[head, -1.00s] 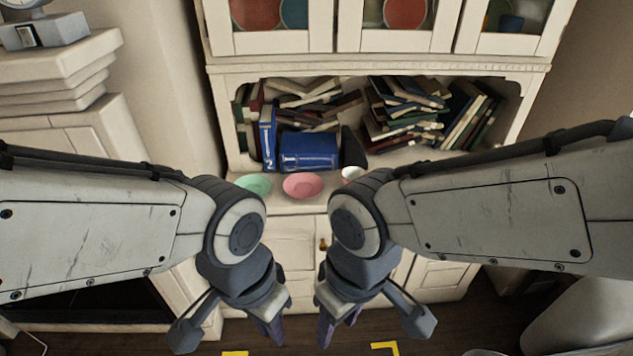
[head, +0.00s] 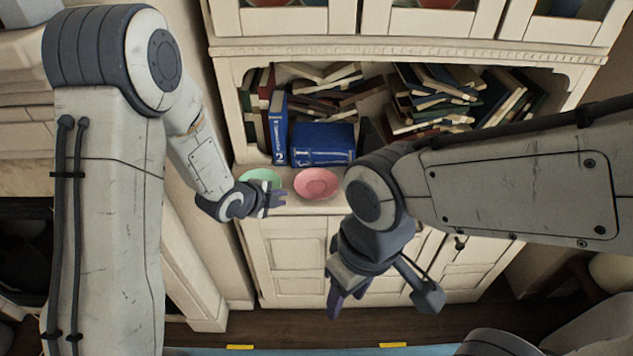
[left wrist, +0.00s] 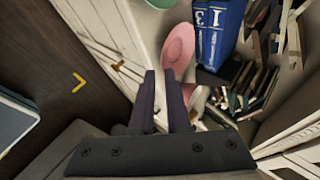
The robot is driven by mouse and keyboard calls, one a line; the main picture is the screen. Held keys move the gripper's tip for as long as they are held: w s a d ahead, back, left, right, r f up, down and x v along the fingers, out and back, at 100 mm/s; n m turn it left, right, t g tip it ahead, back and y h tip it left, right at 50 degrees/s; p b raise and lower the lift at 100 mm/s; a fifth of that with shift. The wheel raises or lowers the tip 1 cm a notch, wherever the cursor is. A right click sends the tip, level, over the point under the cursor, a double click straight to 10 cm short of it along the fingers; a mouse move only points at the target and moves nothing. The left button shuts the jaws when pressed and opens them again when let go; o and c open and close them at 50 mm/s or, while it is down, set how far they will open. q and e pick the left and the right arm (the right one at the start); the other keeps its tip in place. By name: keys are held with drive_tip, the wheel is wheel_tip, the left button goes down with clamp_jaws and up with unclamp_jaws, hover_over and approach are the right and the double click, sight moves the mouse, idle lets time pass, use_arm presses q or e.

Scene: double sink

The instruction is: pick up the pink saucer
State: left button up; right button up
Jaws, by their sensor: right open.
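The pink saucer (head: 317,184) lies on the cabinet ledge in the head view. It also shows in the left wrist view (left wrist: 179,47), just beyond the fingertips. My left gripper (head: 281,198) is at the ledge's front edge, left of the saucer and apart from it. In the left wrist view its two fingers (left wrist: 160,74) have a narrow empty gap between them. My right gripper (head: 345,303) hangs open and empty, low in front of the cabinet doors.
A green saucer (head: 261,175) lies left of the pink one, partly behind my left gripper. Blue books (head: 322,143) stand behind. A pinkish cup (left wrist: 199,103) shows beside the fingers in the left wrist view; my right arm hides that spot in the head view.

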sight(300, 193)
use_arm(q)
drive_tip(key=shift+w+d+f+m+t+h+p, duration=0.35)
drive_tip(key=shift+w+d+f+m, duration=0.25)
drive_tip(key=shift+w+f, duration=0.85)
drive_tip(key=shift+w+d+f+m+t+h+p, duration=0.25)
drive_tip(key=shift+w+d+f+m+h+p, duration=0.25)
drive_tip(key=shift+w+f, duration=0.95)
drive_tip(key=shift+w+d+f+m+t+h+p, duration=0.3)
drive_tip(key=shift+w+d+f+m, duration=0.35)
drive_tip(key=shift+w+f, duration=0.8)
drive_tip(key=shift+w+r, duration=0.1)
drive_tip(key=shift+r, duration=0.15)
clamp_jaws()
